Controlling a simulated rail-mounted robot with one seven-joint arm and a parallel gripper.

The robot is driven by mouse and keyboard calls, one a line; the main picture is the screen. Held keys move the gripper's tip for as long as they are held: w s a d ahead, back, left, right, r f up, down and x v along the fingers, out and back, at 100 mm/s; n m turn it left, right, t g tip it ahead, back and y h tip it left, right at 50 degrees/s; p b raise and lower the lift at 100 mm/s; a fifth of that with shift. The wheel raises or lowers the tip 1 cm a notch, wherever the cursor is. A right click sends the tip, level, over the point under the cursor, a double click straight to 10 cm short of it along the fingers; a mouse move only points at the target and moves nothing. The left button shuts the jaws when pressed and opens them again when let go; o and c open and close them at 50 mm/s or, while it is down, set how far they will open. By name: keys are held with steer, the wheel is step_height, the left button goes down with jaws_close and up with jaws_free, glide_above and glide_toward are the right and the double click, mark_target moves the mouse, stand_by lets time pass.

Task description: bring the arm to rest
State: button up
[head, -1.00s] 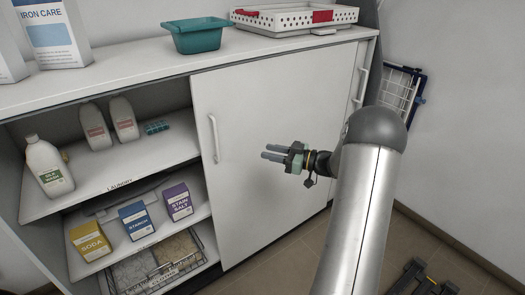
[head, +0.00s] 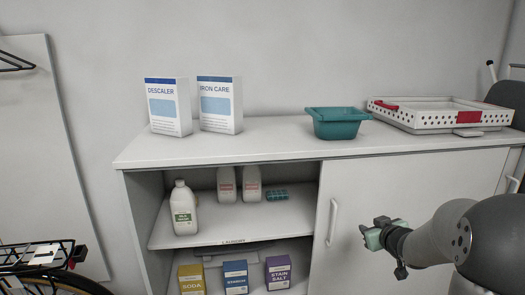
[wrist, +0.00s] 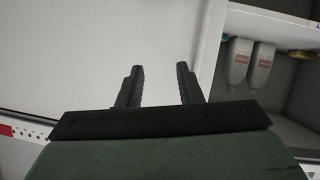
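My gripper (head: 370,228) is at the right in the head view, in front of the cabinet's white sliding door (head: 400,190) and right of its handle (head: 333,222). In the wrist view the two dark fingers of my gripper (wrist: 158,78) stand apart with nothing between them. The pale door surface (wrist: 90,45) lies beyond them.
The cabinet top (head: 270,140) holds a descaler box (head: 168,108), an iron care box (head: 219,106), a teal tub (head: 337,124) and a white perforated tray (head: 440,116). Bottles and boxes stand on the open left shelves. A bicycle (head: 40,265) is at lower left.

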steer(key=s+a+m+g+p, duration=0.1)
steer(key=s+a+g, duration=0.3)
steer(key=s, duration=0.7)
steer(key=s+a+m+g+p, duration=0.1)
steer(key=s+a+g, duration=0.3)
steer(key=s+a, duration=0.4)
steer(key=s+a+m+g+p, duration=0.1)
steer(key=s+a+g, duration=0.3)
steer(key=s, duration=1.2)
steer(key=shift+s+a+g+p, duration=0.2)
steer(key=shift+a+g+p, duration=0.2)
steer(key=shift+a+p, duration=0.55)
